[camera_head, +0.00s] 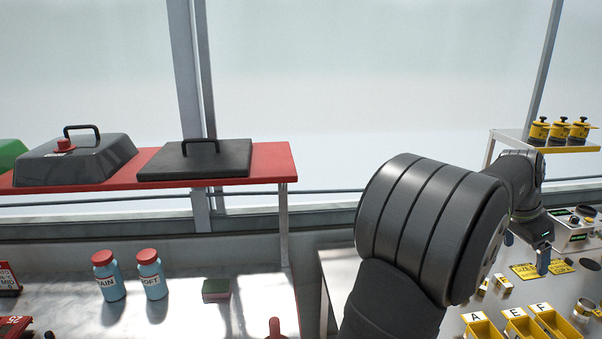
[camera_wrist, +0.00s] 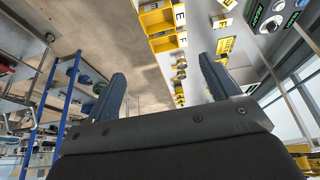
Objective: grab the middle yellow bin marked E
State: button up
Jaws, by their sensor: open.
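Three yellow bins stand in a row at the bottom right of the head view, cut off by the picture's lower edge. The middle bin marked E (camera_head: 522,326) sits between the bin marked A (camera_head: 481,328) and a third bin (camera_head: 556,321). In the wrist view, the yellow bin marked E (camera_wrist: 156,19) shows at the top. My gripper (camera_head: 526,251) is above the table, farther back than the bins and apart from them. It also shows in the wrist view (camera_wrist: 161,72), with its two fingers spread and nothing between them.
Yellow plates (camera_head: 525,270) and a control box (camera_head: 574,236) lie behind the bins. Several yellow pots (camera_head: 560,130) stand on a raised shelf at the right. Two blue bottles (camera_head: 152,279) and a sponge (camera_head: 216,291) are on the left table. My arm hides part of the right table.

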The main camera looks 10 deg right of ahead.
aim_at(528, 331)
jog(key=s+d+f+m+t+y, duration=0.4)
jog(key=s+d+f+m+y, duration=0.15)
jog(key=d+f+m, duration=1.05)
jog(key=w+a+f, duration=0.1)
jog(key=w+f, duration=0.1)
jog(key=f, duration=0.2)
jog(key=w+f+m, duration=0.1)
jog(key=f, duration=0.4)
jog(key=w+a+f+m+h, duration=0.1)
jog(key=w+f, duration=0.1)
jog(key=f, duration=0.2)
jog(key=shift+w+a+f+t, duration=0.3)
jog(key=shift+a+f, duration=0.05)
jog(key=c, duration=0.8)
